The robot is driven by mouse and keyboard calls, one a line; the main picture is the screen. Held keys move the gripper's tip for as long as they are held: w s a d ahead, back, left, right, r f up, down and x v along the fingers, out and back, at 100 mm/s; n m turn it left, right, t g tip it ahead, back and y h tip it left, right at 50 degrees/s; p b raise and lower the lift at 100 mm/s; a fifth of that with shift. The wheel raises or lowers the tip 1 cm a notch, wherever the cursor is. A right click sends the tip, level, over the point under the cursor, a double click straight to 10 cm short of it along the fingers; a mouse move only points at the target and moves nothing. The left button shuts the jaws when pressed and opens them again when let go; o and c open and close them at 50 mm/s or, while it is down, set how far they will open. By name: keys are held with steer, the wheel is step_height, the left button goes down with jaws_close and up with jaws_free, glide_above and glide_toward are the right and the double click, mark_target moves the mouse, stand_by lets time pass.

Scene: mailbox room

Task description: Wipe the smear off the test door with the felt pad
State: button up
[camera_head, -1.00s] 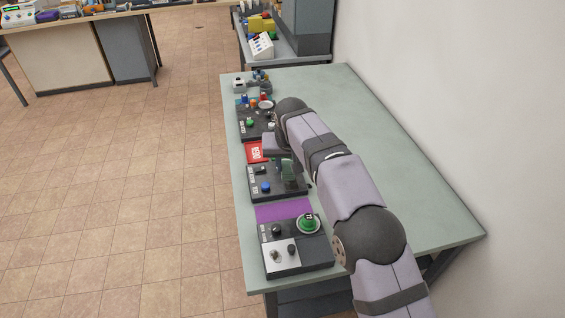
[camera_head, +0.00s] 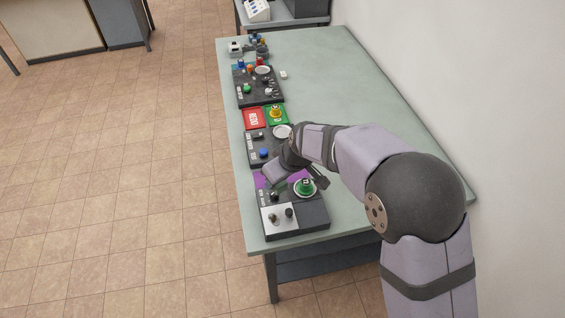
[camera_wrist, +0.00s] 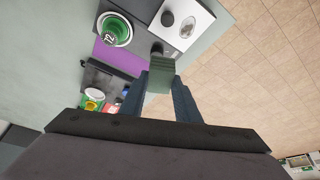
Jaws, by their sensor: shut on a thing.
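The felt pad (camera_wrist: 160,70) is a grey-green block in the wrist view. My gripper (camera_wrist: 160,84) is shut on it, with one dark blue finger on each side. The pad's far end is close to a black knob (camera_wrist: 157,50) on the nearest panel.
A purple strip (camera_wrist: 118,57) lies behind that panel. Farther panels (camera_head: 258,88) line the bench's left side. The green bench top (camera_head: 340,80) is clear on the right, towards the wall.

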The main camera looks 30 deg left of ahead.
steer(key=shift+s+d+f+n+g, duration=0.1)
steer(key=shift+s+f+n+g, duration=0.1)
steer(key=shift+s+n, duration=0.3)
steer(key=shift+s+f+n+g, duration=0.2)
steer(key=shift+s+n, duration=0.05)
steer(key=shift+n, duration=0.35)
steer(key=n+g, duration=0.1)
steer(key=n, duration=0.2)
steer(key=s+n+g, duration=0.1)
steer(key=n, duration=0.2)
steer(key=a+n+g+h, duration=0.1)
steer(key=n, duration=0.2)
steer(key=shift+s+f+n, duration=0.1)
steer(key=shift+s+n, duration=0.15)
steer(key=shift+n, duration=0.05)
